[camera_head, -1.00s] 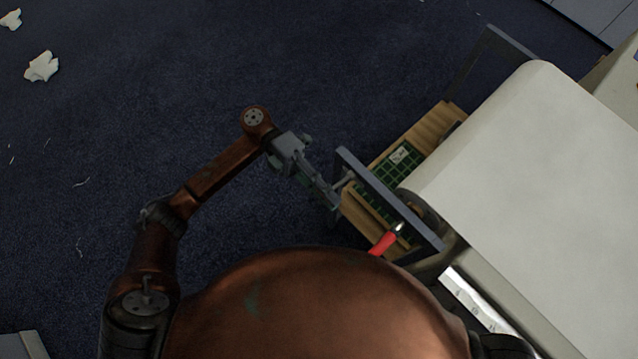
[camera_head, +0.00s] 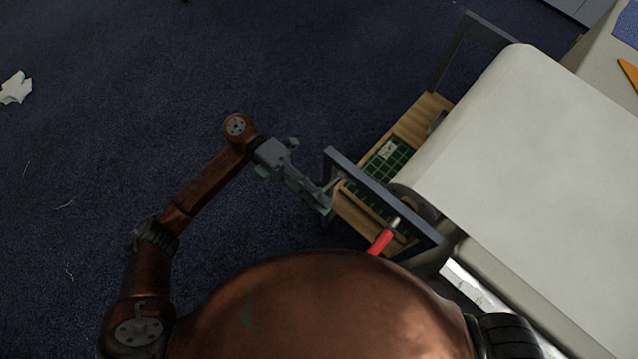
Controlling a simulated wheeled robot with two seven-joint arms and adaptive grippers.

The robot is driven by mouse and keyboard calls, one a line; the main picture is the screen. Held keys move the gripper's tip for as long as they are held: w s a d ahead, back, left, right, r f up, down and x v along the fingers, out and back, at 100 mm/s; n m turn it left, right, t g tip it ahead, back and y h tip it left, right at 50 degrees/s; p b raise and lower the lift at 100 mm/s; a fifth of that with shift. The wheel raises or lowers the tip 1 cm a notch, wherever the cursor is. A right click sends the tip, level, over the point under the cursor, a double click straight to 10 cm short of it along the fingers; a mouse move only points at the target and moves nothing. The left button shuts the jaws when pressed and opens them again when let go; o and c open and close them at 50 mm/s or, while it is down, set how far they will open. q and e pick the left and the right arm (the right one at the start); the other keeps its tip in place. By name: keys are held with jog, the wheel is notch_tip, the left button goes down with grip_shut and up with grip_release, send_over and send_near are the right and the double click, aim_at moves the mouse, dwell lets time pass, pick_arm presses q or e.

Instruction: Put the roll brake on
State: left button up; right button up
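A red lever handle (camera_head: 381,242) with a pale tip sticks up at the near end of the roll stand, beside the dark frame bar (camera_head: 385,195). It is the likely roll brake, though its lower part is hidden behind my body. My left gripper (camera_head: 327,198) is at the left end of that bar, close to the wooden stand, and apart from the red handle. Its fingers are small and dark against the frame, so I cannot tell whether they are open or touch the bar. My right gripper is not in view.
The wooden stand (camera_head: 421,118) holds a green gridded panel (camera_head: 389,158). A dark upright frame (camera_head: 452,50) stands at the far end. Blue carpet at the left is free apart from a white scrap (camera_head: 16,88).

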pick_arm(q)
jog(key=shift+o, duration=0.9)
jog(key=shift+w, duration=0.1)
jog(key=v, duration=1.2)
